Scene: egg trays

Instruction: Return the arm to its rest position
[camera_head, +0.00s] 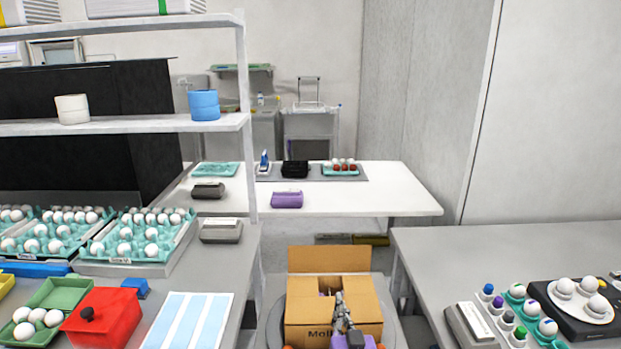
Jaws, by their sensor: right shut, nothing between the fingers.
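My right gripper (340,301) shows small at the bottom middle, pointing up the picture. It is shut and nothing shows between its fingers. It overlaps the right part of the open cardboard box (307,318); I cannot tell whether it is inside the box or above it. My left gripper is not in view.
The left table holds egg trays (150,268), a red box (103,318) and a green tray (62,293) under a shelf (150,124). The right table (450,262) has a scale with eggs (560,318) and several markers. A white table (390,190) stands behind.

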